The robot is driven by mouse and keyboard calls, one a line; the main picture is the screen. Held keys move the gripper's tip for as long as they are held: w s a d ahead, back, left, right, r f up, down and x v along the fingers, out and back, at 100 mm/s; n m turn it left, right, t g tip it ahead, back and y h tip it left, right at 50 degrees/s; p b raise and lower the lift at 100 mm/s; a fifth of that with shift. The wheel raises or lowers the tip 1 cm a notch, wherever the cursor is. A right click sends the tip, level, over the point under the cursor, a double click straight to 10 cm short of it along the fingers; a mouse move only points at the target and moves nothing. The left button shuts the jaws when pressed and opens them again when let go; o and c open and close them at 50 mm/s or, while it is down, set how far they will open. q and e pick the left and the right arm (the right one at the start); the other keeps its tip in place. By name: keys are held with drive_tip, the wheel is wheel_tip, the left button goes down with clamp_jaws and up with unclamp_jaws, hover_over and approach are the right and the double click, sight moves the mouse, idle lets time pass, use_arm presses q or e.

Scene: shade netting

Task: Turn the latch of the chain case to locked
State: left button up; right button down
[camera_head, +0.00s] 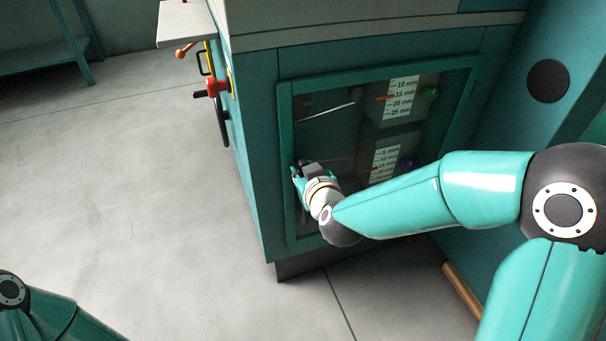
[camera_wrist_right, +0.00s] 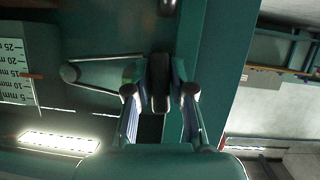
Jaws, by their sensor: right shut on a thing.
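The chain case (camera_head: 285,150) is a teal cabinet front with a framed clear window. My right gripper (camera_head: 297,174) is at the left side of this window, and it hides the latch in the head view. In the right wrist view, the latch (camera_wrist_right: 159,72) is a dark elongated handle beside the teal frame. My right gripper (camera_wrist_right: 159,92) has one finger on each side of it and is shut on it. The handle runs up and down in that picture; no locked mark is readable. My left gripper is out of view; only part of my left arm shows at the lower left.
Behind the window are a scale (camera_head: 401,98) marked in mm and a second scale (camera_head: 384,160) below it. A teal bench (camera_head: 45,55) stands at the far left. The floor between is clear.

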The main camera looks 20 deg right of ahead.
drive_tip(key=shift+s+f+m+y+b, duration=0.1)
drive_tip(key=shift+f+m+y+b, duration=0.2)
drive_tip(key=shift+m+b, duration=0.2)
idle(0.3)
drive_tip(key=c, duration=1.1)
unclamp_jaws()
drive_tip(key=shift+r, duration=0.1)
drive_tip(key=shift+r, duration=0.15)
drive_tip(key=shift+s+r, duration=0.15)
drive_tip(key=shift+s, duration=0.15)
drive_tip(key=v, duration=1.1)
drive_tip(key=shift+d, duration=0.1)
